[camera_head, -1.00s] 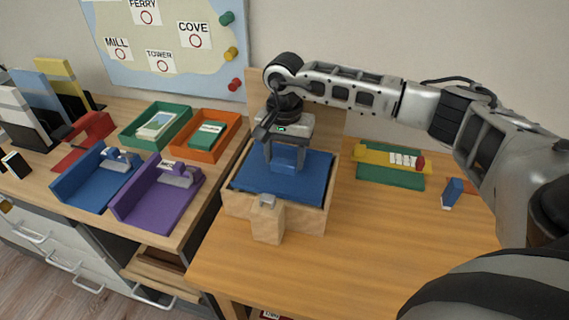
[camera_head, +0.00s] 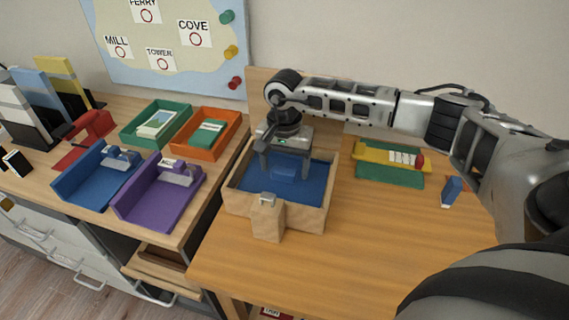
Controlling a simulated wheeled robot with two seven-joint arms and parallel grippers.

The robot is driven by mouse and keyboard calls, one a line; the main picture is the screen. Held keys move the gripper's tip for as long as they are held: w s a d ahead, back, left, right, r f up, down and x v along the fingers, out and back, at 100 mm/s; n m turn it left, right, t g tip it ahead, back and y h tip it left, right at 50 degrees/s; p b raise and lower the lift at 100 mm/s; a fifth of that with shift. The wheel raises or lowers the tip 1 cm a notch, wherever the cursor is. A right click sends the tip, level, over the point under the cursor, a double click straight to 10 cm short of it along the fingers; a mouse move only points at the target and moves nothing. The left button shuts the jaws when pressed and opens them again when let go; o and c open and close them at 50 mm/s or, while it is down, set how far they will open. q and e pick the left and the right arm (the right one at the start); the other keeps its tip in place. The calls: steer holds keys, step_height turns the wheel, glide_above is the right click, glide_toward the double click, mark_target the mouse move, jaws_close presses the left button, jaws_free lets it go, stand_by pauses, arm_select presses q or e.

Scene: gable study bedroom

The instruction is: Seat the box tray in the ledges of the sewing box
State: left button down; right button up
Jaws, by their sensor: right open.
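The wooden sewing box (camera_head: 312,220) stands on the desk with its lid upright behind it. The blue box tray (camera_head: 305,192) lies inside the box, below the rim, and looks about level. Whether it bears on the ledges all round cannot be told, as the walls hide them. My right gripper (camera_head: 284,175) is over the middle of the tray, pointing down. Its two fingers are spread apart, one on each side of the tray's raised blue middle part. My left gripper is not in view.
A small wooden block with a metal catch (camera_head: 267,218) is at the box's front. A green mat with a yellow bar (camera_head: 385,155) and a small blue object (camera_head: 452,191) lie to the right. Coloured trays, including a purple one (camera_head: 150,205), fill the left desk. The front right desk is clear.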

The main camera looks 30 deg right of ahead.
mark_target(284, 169)
step_height(284, 169, up, 12)
steer(key=b, duration=0.1)
steer(key=shift+r, duration=0.15)
stand_by(0.6)
